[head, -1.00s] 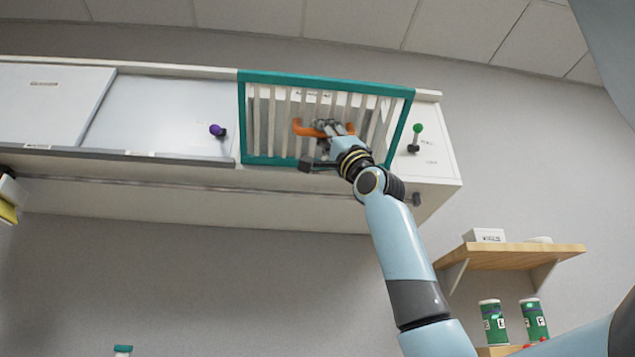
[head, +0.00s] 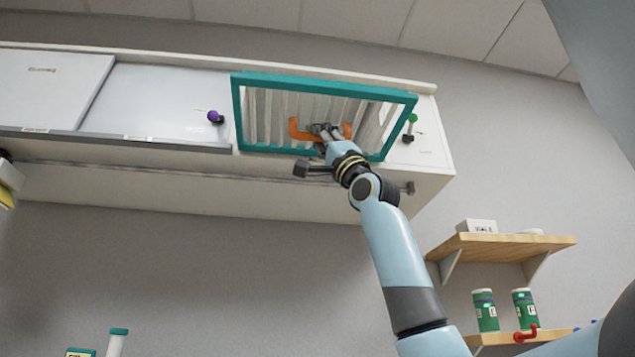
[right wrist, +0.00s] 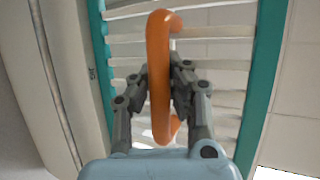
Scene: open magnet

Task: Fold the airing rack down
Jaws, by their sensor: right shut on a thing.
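The airing rack (head: 325,84) is a teal frame with pale slats on the front of the long white wall cabinet. Its top edge stands out from the cabinet, so the rack is tilted. Its slats and teal sides also show in the right wrist view (right wrist: 262,85). An orange handle (head: 294,130) sits on the slats. My right gripper (right wrist: 160,85) is shut on this handle (right wrist: 158,60), with one finger on each side of it. In the head view the gripper (head: 325,130) covers the middle of the handle. My left gripper is out of view.
A purple knob (head: 215,117) is left of the rack and a green-topped lever (head: 411,120) is close on its right. A rail (head: 180,168) runs below the cabinet. Wooden shelves (head: 515,246) with green cans (head: 485,310) are at the lower right.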

